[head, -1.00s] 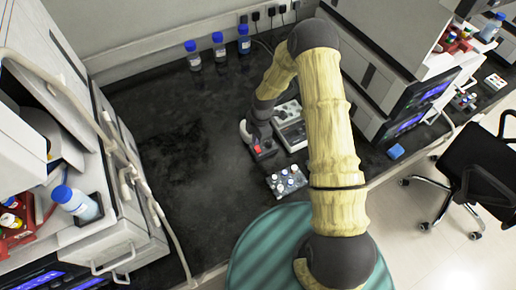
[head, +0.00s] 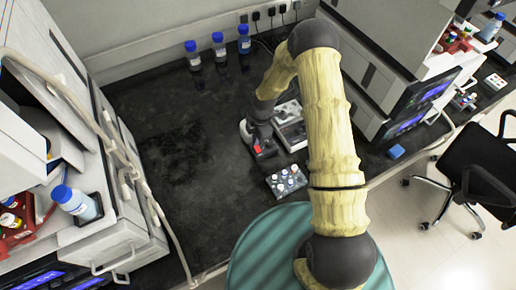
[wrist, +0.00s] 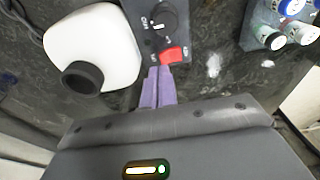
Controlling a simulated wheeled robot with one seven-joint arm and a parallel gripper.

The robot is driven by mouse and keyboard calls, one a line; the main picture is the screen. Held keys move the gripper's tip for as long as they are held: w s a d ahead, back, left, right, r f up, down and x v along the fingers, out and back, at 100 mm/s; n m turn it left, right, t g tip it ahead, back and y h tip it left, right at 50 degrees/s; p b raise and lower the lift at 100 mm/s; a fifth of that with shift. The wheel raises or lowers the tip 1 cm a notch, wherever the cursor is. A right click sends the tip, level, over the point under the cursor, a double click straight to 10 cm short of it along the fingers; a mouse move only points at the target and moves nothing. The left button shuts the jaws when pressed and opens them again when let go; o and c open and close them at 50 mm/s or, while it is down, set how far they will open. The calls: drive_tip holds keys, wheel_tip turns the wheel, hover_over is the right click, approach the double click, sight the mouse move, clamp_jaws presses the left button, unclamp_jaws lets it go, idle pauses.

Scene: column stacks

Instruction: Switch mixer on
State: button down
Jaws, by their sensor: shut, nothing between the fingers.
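The mixer shows in the wrist view as a white rounded body (wrist: 105,45) with a black cup (wrist: 82,78) and a dark grey control panel (wrist: 140,15). The panel carries a black knob (wrist: 160,18) and a red rocker switch (wrist: 172,54). My gripper (wrist: 159,70) is shut and empty, its purple fingertips just below and left of the red switch. I cannot tell whether they touch it. In the head view the red switch (head: 257,148) shows just below my dark wrist, which hides part of the mixer and the fingers.
A rack of capped vials (head: 286,182) stands close to the mixer's front right. A grey device (head: 291,128) lies to its right. Several blue-capped bottles (head: 218,48) stand at the back wall. The dark bench (head: 180,150) is clear to the left.

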drive_tip(key=shift+f+b, duration=0.65)
drive_tip(key=shift+f, duration=0.35)
idle(0.5)
drive_tip(key=shift+r, duration=0.15)
drive_tip(key=shift+r+p, duration=1.6)
drive_tip(key=shift+r, duration=0.8)
drive_tip(key=shift+r, duration=0.25)
drive_tip(key=s+d+r+m+t, duration=0.1)
drive_tip(key=s+d+r+m, duration=0.15)
drive_tip(key=r+m, duration=0.4)
wheel_tip(320, 180, up, 11)
drive_tip(key=m+t+h, duration=0.1)
drive_tip(key=m, duration=0.4)
hover_over(264, 150)
drive_tip(key=s+d, duration=0.4)
drive_tip(key=s, duration=0.1)
drive_tip(key=s+d+r+m+t, duration=0.1)
drive_tip(key=s+d+r+m, duration=0.2)
drive_tip(key=s+r+m, duration=0.6)
drive_tip(key=shift+s+d+m+h, duration=0.3)
drive_tip(key=shift+s+d+m, duration=0.1)
drive_tip(key=shift+s+m, duration=0.75)
